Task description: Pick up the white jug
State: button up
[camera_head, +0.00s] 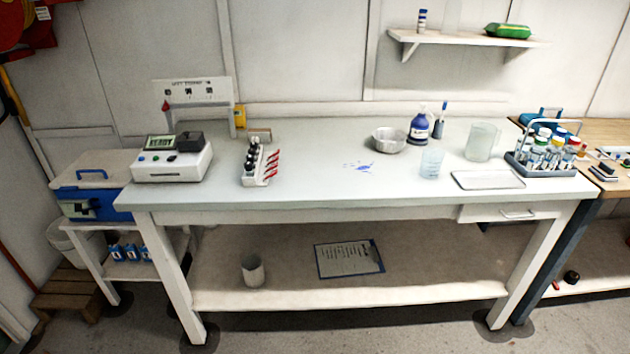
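A whitish, translucent jug (481,142) stands upright on the right part of the white bench, toward the back. Its handle appears on its right side. A smaller clear beaker (431,164) with a bluish tint stands to the left and in front of it. My gripper is not in view.
A flat tray (488,180) lies in front of the jug, and a rack of capped tubes (545,155) stands to its right. The bench's front middle (340,190) is clear. A wall shelf (455,39) hangs above.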

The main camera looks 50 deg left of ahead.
aim_at(255, 278)
jog(key=z, duration=0.4)
jog(key=i, duration=0.9)
jog(key=u, duration=2.3)
